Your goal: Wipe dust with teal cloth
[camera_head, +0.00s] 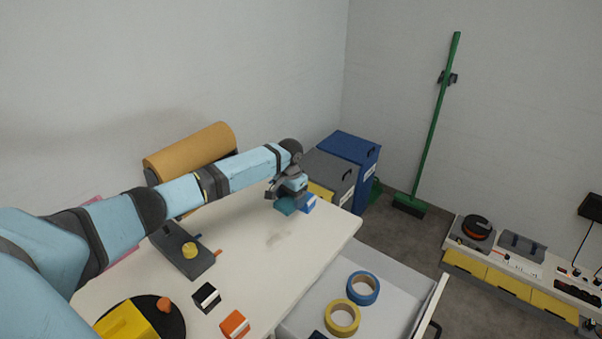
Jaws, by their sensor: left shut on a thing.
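My left arm reaches in from the left over the white table (330,232). My left gripper (287,197) is near the table's far right corner, shut on the teal cloth (286,207). The cloth shows as a small teal patch under the gripper, at the table's surface; whether it touches the table is hard to tell. A greyish dust patch (278,238) lies on the table, nearer to me than the cloth and a little to its left. My right gripper is not in view.
A blue-and-white block (309,203) stands just right of the cloth. A grey tool with a yellow knob (190,250), a black block (206,297) and an orange block (234,324) occupy the table's left and front. An open drawer (312,304) holds blue tape (376,284) and yellow tape (355,315).

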